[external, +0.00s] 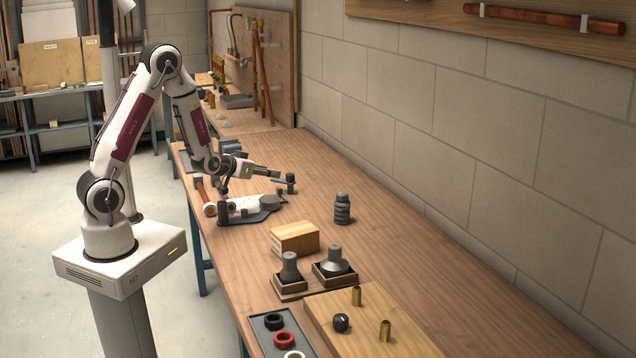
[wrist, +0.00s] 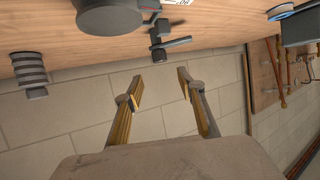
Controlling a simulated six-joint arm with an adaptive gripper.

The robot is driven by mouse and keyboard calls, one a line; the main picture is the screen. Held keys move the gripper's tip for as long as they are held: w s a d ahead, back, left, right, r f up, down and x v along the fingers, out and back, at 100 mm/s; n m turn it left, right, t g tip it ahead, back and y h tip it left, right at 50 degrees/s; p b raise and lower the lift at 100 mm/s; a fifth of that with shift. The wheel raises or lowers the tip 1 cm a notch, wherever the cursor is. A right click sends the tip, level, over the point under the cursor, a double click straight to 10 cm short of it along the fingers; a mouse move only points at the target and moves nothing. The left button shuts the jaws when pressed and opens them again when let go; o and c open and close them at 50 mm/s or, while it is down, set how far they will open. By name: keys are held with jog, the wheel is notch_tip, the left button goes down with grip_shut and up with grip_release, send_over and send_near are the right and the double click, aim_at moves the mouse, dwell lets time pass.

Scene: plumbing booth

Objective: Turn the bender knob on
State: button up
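The disc also shows at the top edge of the wrist view (wrist: 110,16). A small dark post with a lever-like top (external: 290,183) stands just beyond the disc; it seems to be the dark part with a lever in the wrist view (wrist: 160,38). Which part is the bender's knob is unclear. My gripper (external: 258,170) hovers above and behind the disc. In the wrist view my gripper (wrist: 160,84) is open and empty, fingers apart.
A dark ribbed cylinder (external: 342,209) stands right of the bender. A wooden block (external: 295,239), two grey pieces in trays, a board (external: 370,335) with a black knob (external: 341,322) and brass fittings are nearer the camera. The block wall runs along the bench's right.

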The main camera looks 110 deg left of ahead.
jog(key=shift+c, duration=0.4)
jog(key=c, duration=0.6)
jog(key=shift+s+f, duration=0.1)
jog(key=shift+s, duration=0.1)
grip_shut()
jog(key=a, duration=0.2)
jog(key=a+r, duration=0.1)
jog(key=a, duration=0.1)
jog(key=w+a, duration=0.1)
jog(key=a, duration=0.2)
jog(key=shift+a+r, duration=0.1)
jog(key=shift+r, duration=0.1)
jog(key=shift+w+a+r+n+g+h, duration=0.25)
jog(key=shift+w+a+r+h, duration=0.55)
jog(key=shift+a, duration=2.35)
jog(key=shift+w+a+r+n+g+h, duration=0.1)
jog(key=shift+w+a+n+g+h, duration=0.3)
jog(key=shift+a+h, duration=1.75)
jog(key=s+d+r+n+g+h, duration=0.1)
jog(key=s+d+g+h, duration=0.1)
jog(key=s+d+h, duration=0.1)
jog(key=shift+s+d+r, duration=0.15)
jog(key=shift+s+d, duration=0.3)
jog(key=shift+s, duration=0.55)
jog(key=shift+g, duration=0.25)
